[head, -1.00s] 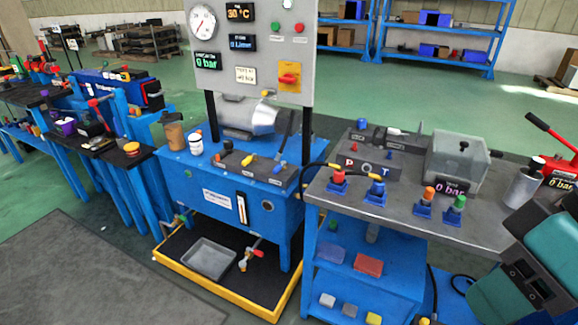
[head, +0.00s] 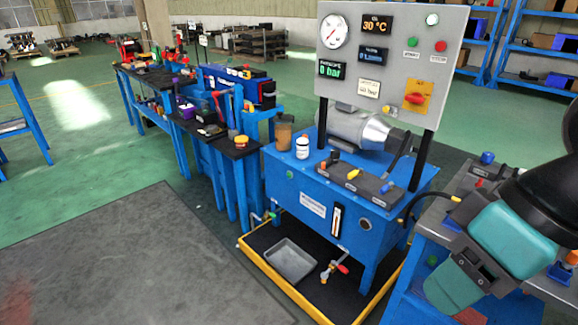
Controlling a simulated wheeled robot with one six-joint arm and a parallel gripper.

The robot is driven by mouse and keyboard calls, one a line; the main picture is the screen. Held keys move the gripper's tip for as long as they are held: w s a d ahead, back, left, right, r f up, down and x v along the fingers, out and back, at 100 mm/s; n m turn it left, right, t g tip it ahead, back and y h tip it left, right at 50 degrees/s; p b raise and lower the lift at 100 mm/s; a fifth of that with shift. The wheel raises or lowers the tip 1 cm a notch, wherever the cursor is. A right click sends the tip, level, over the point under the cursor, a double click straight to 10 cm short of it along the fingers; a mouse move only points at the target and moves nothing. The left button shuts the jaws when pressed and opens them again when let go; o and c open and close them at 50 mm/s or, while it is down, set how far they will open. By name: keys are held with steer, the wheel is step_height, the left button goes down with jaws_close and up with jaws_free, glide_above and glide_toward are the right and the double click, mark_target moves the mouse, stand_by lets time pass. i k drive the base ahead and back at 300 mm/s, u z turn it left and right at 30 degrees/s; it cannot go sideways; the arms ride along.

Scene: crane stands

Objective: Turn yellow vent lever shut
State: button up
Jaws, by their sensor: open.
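A small yellow lever (head: 352,174) sits on a dark grey valve block (head: 345,180) on top of the blue tank bench (head: 310,205). A blue-tipped lever (head: 386,188) is to its right on the same block, and a black knob is to its left. I cannot tell whether the yellow lever is turned open or shut. My teal and black arm shows at the right edge, well apart from the lever. My gripper's fingers are not visible.
A grey gauge panel (head: 390,50) stands on posts above the tank, with a metal motor (head: 360,128) behind the block. A yellow-edged drip tray (head: 262,245) lies below. A blue workbench stands at right. The floor at front left is clear.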

mark_target(350, 176)
steer(key=u, duration=0.5)
steer(key=i, duration=1.2)
steer(key=z, duration=0.15)
